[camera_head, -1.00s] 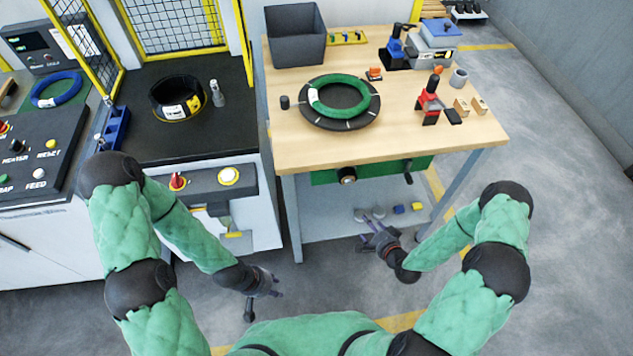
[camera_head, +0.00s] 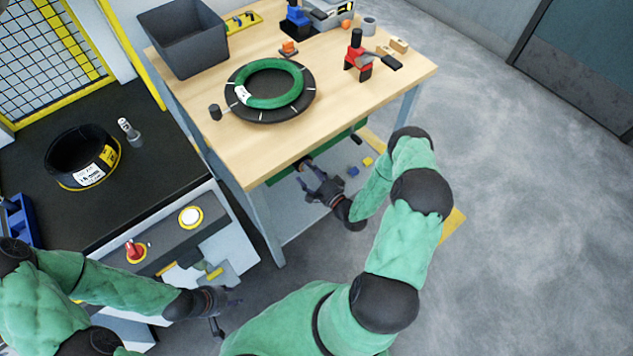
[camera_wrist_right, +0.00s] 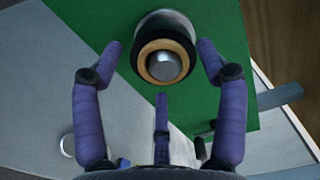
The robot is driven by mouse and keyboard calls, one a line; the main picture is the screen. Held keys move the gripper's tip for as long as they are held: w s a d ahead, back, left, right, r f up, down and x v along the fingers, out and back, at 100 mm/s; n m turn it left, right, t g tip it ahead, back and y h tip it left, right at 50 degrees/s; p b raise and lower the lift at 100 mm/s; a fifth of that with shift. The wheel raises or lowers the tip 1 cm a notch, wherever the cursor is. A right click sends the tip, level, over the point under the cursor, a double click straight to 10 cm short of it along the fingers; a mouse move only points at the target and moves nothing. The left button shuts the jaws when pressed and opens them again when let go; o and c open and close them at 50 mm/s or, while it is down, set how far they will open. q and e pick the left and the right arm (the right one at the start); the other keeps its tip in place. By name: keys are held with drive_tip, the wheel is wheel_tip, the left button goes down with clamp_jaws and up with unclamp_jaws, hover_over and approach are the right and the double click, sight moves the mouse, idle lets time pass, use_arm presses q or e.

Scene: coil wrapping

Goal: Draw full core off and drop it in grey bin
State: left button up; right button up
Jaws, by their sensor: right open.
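A round core (camera_wrist_right: 165,62), with a black rim, a tan ring and a metal spindle end in its middle, sits on the green panel (camera_wrist_right: 215,70) in the right wrist view. My right gripper (camera_wrist_right: 160,50) is open, one finger to each side of the core and a third below. A gap shows at the left finger; I cannot tell how far the tips reach over it. In the head view my right gripper (camera_head: 322,183) is at the bench's front, largely hiding the core. The grey bin (camera_head: 183,45) stands at the bench's back left. My left gripper (camera_head: 225,305) hangs low, its jaws unclear.
The wooden bench (camera_head: 340,110) carries a green coil (camera_head: 270,101) on a black disc, a red tool (camera_head: 357,62) and small blocks. Left is a black-topped machine (camera_head: 130,200) with a dark labelled ring (camera_head: 75,152). Open floor lies right.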

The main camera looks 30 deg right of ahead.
drive_tip(key=shift+w+a+b, duration=0.2)
drive_tip(key=shift+w+b, duration=0.3)
drive_tip(key=shift+w, duration=1.7)
drive_tip(key=c, duration=1.3)
drive_tip(key=shift+s+p, duration=0.3)
drive_tip(key=shift+s, duration=2.65)
drive_tip(key=shift+s+d, duration=0.15)
drive_tip(key=shift+s, duration=0.1)
drive_tip(key=shift+c, duration=0.7)
drive_tip(key=shift+s+d, duration=0.15)
drive_tip(key=shift+s, duration=0.95)
